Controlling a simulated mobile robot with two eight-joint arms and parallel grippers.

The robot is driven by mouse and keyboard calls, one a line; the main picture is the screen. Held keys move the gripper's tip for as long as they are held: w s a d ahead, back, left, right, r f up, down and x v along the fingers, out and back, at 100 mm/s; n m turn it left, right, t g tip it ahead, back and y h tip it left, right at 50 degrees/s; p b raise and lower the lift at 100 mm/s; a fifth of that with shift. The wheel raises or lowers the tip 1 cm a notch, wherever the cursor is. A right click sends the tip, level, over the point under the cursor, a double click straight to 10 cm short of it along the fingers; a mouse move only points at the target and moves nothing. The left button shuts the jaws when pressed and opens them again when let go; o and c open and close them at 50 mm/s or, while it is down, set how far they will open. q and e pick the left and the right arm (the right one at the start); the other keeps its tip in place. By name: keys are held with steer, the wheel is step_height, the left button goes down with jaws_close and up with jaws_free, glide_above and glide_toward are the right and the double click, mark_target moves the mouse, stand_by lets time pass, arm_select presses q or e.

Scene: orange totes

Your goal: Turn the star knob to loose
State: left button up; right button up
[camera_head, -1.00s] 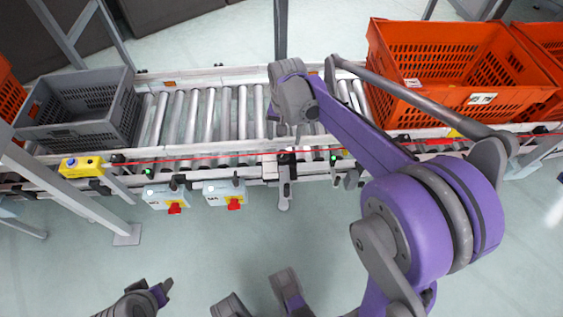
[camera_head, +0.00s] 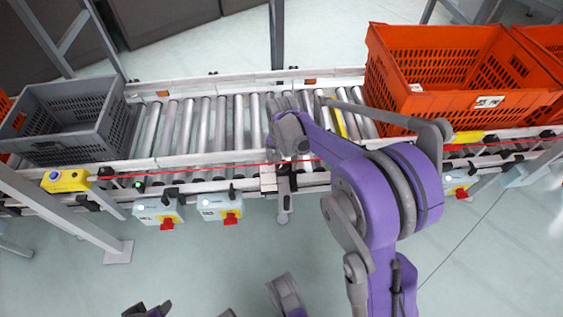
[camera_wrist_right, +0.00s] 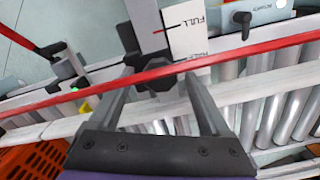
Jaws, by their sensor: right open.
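The star knob (camera_wrist_right: 158,78) is a small dark knob in the right wrist view. It sits on a bracket beside a white plate (camera_wrist_right: 190,32) with a red line and the word FULL. My right gripper (camera_wrist_right: 157,88) is open, with one finger on each side of the knob; whether they touch it is unclear. In the head view the right wrist (camera_head: 290,135) is above the conveyor's front rail, hiding the knob. The bracket's lower end (camera_head: 283,212) shows below. I cannot make out my left gripper; only dark and purple parts of me show at the bottom edge.
A roller conveyor (camera_head: 195,125) runs across, with a red cord along its front. A grey tote (camera_head: 75,150) is at left, an orange tote (camera_head: 450,105) at right. Switch boxes with red knobs (camera_head: 220,205) hang from the front rail. The floor in front is clear.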

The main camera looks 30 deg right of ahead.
jaws_close()
stand_by(0.5)
steer(key=shift+n, duration=0.3)
steer(key=n+p, duration=0.1)
steer(key=n, duration=0.3)
steer(key=shift+n+p, duration=0.3)
steer(key=shift+p, duration=0.1)
steer(key=n+p, duration=0.1)
steer(key=n, duration=0.5)
steer(key=n+p, duration=0.1)
steer(key=n, duration=0.5)
steer(key=shift+n, duration=0.4)
steer(key=n, duration=0.5)
steer(key=shift+n+p, duration=0.3)
steer(key=shift+p, duration=0.1)
